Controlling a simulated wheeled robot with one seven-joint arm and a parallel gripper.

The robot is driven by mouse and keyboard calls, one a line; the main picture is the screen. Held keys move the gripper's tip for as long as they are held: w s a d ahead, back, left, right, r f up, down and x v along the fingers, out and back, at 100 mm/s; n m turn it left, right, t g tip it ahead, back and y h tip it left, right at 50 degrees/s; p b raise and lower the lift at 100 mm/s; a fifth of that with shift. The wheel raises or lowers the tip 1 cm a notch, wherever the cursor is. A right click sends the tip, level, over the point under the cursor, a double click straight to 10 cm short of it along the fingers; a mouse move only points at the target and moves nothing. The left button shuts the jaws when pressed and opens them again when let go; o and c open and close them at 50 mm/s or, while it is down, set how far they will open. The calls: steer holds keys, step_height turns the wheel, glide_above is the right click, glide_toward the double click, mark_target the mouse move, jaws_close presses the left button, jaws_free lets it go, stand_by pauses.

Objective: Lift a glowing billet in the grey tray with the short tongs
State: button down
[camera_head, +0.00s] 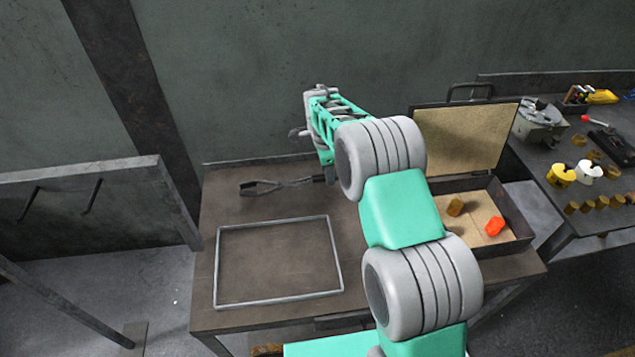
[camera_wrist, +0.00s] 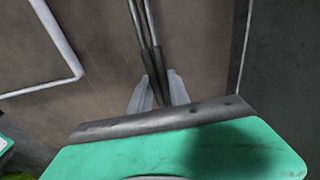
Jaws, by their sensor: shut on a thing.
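The short tongs (camera_head: 275,185) are dark metal and extend left from my gripper near the table's back edge. In the wrist view, my gripper (camera_wrist: 158,86) is shut on the handles of the tongs (camera_wrist: 146,40). I cannot tell whether the tongs touch the table. In the head view, my arm hides most of the gripper. A glowing orange-red billet (camera_head: 494,226) lies in a dark grey tray (camera_head: 508,248) with a tan lining, at the table's right end. A dull brown billet (camera_head: 455,207) lies beside it. The tongs are well left of both.
The tray's lid (camera_head: 465,135) stands open at the back. A thin metal rectangular frame (camera_head: 280,299) lies on the table's left half; its corner shows in the wrist view (camera_wrist: 62,40). A second bench (camera_head: 548,180) with tools and small parts stands at the right. A wall rises behind.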

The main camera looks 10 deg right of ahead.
steer(key=shift+r+p, duration=1.7)
steer(key=shift+r, duration=2.6)
